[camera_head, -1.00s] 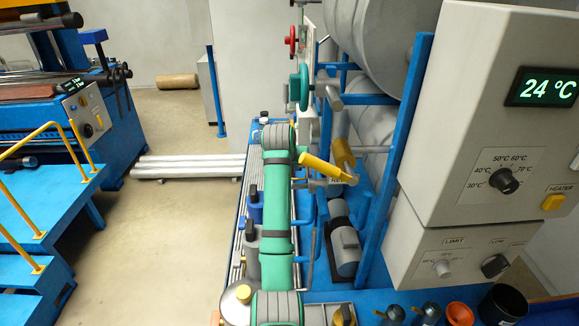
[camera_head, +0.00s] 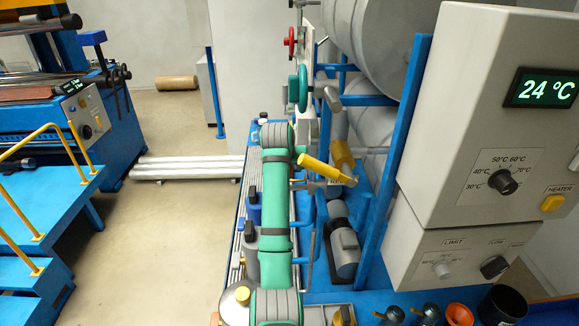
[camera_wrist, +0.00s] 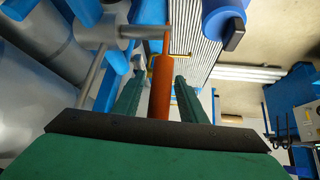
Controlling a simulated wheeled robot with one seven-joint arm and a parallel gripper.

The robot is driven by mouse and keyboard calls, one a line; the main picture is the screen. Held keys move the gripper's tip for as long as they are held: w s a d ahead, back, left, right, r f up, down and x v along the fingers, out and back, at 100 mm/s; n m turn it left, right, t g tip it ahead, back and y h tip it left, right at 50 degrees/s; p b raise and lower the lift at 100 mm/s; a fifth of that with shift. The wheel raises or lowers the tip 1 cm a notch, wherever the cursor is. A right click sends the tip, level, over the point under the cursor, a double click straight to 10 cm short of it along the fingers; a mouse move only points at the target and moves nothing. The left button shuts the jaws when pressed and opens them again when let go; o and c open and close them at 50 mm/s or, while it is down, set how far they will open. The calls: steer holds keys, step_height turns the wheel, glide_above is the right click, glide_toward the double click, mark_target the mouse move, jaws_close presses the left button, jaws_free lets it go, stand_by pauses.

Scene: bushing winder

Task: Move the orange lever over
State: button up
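The orange lever (camera_wrist: 161,85) is a slim cylinder in the wrist view, joined at its upper end to a grey metal fitting (camera_wrist: 105,32). My gripper (camera_wrist: 159,82) is open, with one green finger on each side of the lever. Narrow gaps show between the lever and the fingers, and the lever's near end is close to the palm. In the head view my green arm reaches forward along the machine, and my gripper and the orange lever cannot be made out there.
A yellow-handled lever (camera_head: 327,169) stands right of my arm. A blue frame (camera_head: 400,130), grey rollers (camera_head: 372,40) and a heater box (camera_head: 490,120) reading 24 °C fill the right.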

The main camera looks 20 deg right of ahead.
steer(key=v, duration=1)
steer(key=shift+s+r, duration=0.2)
steer(key=shift+s, duration=0.05)
